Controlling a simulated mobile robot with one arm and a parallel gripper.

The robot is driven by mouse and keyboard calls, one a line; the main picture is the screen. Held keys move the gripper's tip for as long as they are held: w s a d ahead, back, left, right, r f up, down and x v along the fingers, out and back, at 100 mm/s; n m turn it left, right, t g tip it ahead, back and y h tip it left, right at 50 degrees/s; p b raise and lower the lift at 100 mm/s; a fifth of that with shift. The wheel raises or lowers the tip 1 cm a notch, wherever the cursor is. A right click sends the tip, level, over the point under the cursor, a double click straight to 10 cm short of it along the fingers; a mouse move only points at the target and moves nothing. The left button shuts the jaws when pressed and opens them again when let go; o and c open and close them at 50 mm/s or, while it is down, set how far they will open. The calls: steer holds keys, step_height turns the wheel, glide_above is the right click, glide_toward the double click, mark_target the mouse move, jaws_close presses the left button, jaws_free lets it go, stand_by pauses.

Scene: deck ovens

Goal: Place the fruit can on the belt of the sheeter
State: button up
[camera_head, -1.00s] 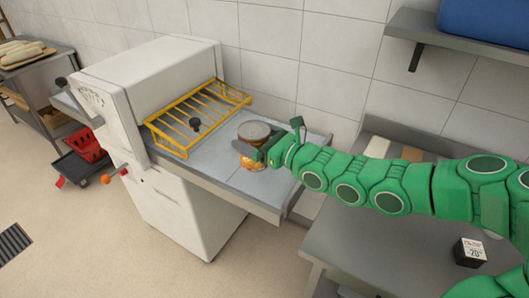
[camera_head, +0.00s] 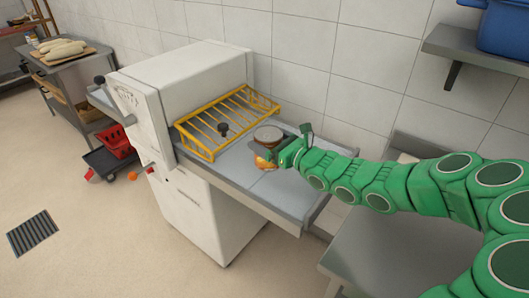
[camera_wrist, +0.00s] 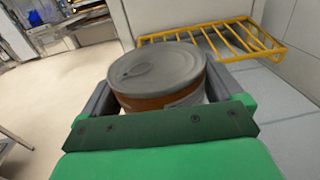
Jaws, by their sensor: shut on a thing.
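The fruit can (camera_head: 268,135) has a grey metal lid with a pull ring and an orange-brown label. My gripper (camera_head: 279,150) is shut on it, with a finger on each side of the can in the wrist view (camera_wrist: 160,78). The can is upright over the grey belt (camera_head: 236,172) of the white sheeter (camera_head: 180,90), right of the yellow guard (camera_head: 225,120). I cannot tell whether its base touches the belt; my gripper hides part of it.
The yellow wire guard stands close to the can on the left. A tiled wall rises behind the sheeter. A steel table (camera_head: 380,250) is at the right, below a wall shelf (camera_head: 475,50) with a blue container (camera_head: 506,25). A red basket (camera_head: 117,142) sits at the left.

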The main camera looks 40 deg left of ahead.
steer(key=shift+w+a+f, duration=0.7)
steer(key=shift+a+f, duration=0.05)
steer(key=shift+f, duration=0.8)
steer(key=shift+w+a+f, duration=0.65)
steer(key=shift+a+f, duration=0.05)
steer(key=shift+f, duration=0.8)
steer(key=shift+w+a+f, duration=0.7)
steer(key=shift+a+f, duration=0.05)
steer(key=shift+f, duration=0.8)
steer(key=shift+f, duration=0.15)
steer(key=o, duration=1.2)
steer(key=shift+o, duration=0.2)
steer(key=shift+d, duration=0.2)
steer(key=shift+s+d, duration=0.15)
steer(key=shift+d, duration=1.8)
steer(key=shift+s+d, duration=0.15)
steer(key=shift+d, duration=1.75)
steer(key=shift+s+d, duration=0.15)
steer(key=shift+d, duration=1.8)
